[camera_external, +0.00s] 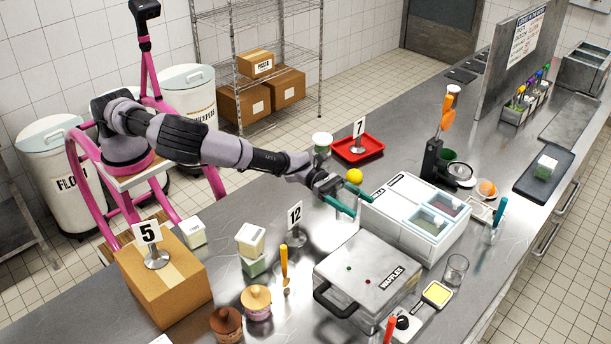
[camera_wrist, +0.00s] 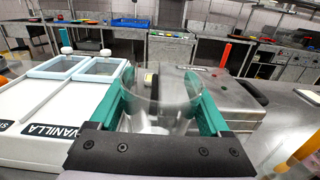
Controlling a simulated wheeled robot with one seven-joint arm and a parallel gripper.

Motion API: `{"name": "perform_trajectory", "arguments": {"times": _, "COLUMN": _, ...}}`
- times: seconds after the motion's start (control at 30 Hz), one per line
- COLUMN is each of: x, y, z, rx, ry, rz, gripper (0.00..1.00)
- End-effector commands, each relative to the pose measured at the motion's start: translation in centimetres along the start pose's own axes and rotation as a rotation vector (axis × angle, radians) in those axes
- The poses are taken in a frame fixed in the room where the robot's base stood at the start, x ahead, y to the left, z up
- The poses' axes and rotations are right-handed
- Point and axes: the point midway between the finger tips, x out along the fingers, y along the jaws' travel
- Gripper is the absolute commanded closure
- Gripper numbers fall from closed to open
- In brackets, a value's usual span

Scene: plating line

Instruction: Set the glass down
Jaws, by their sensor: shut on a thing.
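My gripper (camera_external: 352,204) has green fingers and hangs over the steel counter, between the white ice cream box and the waffle iron. In the wrist view my gripper (camera_wrist: 161,98) is shut on a clear, empty-looking glass (camera_wrist: 160,90), with one finger on each side of it. The glass is see-through and hard to make out in the external view. Its bottom is partly hidden by the gripper body, and its height above the counter is hard to tell. A second clear glass (camera_external: 456,271) stands upright on the counter, right of the waffle iron.
The waffle iron (camera_external: 368,275) and the white box with lidded tubs (camera_external: 414,218) are close to the gripper. The number 12 sign (camera_external: 295,222), a yellow ball (camera_external: 354,176) and a red tray (camera_external: 370,154) are nearby. Bare counter (camera_external: 335,237) shows below the gripper.

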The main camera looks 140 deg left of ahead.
Motion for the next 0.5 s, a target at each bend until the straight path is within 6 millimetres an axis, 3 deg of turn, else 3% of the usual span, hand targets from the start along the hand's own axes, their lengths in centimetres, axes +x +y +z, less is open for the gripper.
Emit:
{"name": "perform_trajectory", "arguments": {"times": 0.13, "x": -0.1, "y": 0.1, "z": -3.0, "rx": 0.0, "ry": 0.002, "rz": 0.001, "gripper": 0.88}}
{"name": "perform_trajectory", "arguments": {"times": 0.5, "x": -0.1, "y": 0.1, "z": -6.9, "rx": 0.0, "ry": 0.001, "rz": 0.002, "gripper": 0.88}}
